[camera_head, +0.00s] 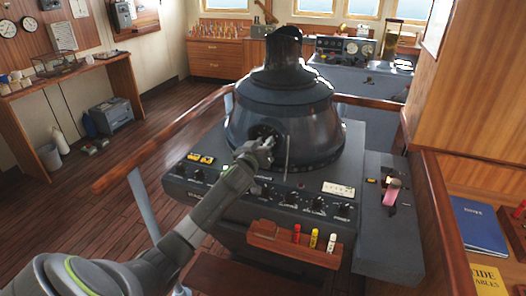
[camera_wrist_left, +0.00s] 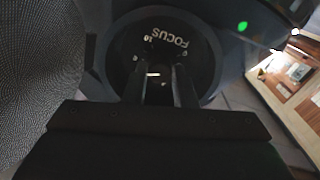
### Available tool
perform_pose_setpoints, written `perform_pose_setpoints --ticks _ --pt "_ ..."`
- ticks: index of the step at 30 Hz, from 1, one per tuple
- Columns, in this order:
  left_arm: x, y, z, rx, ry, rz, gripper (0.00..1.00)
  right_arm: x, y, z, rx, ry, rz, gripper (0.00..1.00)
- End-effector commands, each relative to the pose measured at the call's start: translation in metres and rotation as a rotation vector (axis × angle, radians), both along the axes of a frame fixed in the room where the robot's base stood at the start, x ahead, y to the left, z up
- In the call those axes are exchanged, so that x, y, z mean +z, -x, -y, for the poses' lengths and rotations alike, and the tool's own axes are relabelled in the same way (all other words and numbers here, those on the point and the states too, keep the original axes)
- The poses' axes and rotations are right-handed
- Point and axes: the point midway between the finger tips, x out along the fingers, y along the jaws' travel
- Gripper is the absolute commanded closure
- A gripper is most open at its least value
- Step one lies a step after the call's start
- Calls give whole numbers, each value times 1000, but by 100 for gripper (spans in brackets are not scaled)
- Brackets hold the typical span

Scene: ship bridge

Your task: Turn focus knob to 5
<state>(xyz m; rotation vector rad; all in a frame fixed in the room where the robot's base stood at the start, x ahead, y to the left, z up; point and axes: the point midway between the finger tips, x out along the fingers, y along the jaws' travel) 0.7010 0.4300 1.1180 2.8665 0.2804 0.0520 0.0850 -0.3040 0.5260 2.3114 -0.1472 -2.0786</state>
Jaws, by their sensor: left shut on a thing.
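The focus dial (camera_head: 263,131) is a dark round plate on the front of the large dark radar housing (camera_head: 237,125). In the left wrist view the dial face (camera_wrist_left: 166,40) carries the word FOCUS, upside down and tilted, with a 10 and other small marks. My left gripper (camera_head: 268,146) reaches the dial from the front left. In the left wrist view its two fingers (camera_wrist_left: 160,84) are shut on the focus knob at the dial's centre. The fingers hide most of the knob, and I cannot read its setting. My right gripper is not in view.
A sloped panel (camera_head: 258,183) with several small knobs lies below the dial. A wooden rack (camera_head: 262,239) holding red, yellow and white markers is on its front. A wooden rail (camera_head: 152,152) runs along the left. A side console with a pink-handled lever (camera_head: 392,190) stands at right.

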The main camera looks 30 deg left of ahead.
Motion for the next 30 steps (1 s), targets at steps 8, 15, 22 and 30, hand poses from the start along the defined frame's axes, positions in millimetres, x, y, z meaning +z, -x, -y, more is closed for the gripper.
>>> perform_pose_setpoints --ticks 8,15,22,30 --pt "-6 0 0 -1 253 65 98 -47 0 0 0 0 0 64" --pt "-6 0 0 -1 478 116 99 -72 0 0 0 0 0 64" --pt "-5 0 0 0 688 167 99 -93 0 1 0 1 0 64" --pt "-4 0 0 1 905 218 99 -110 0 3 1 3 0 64"
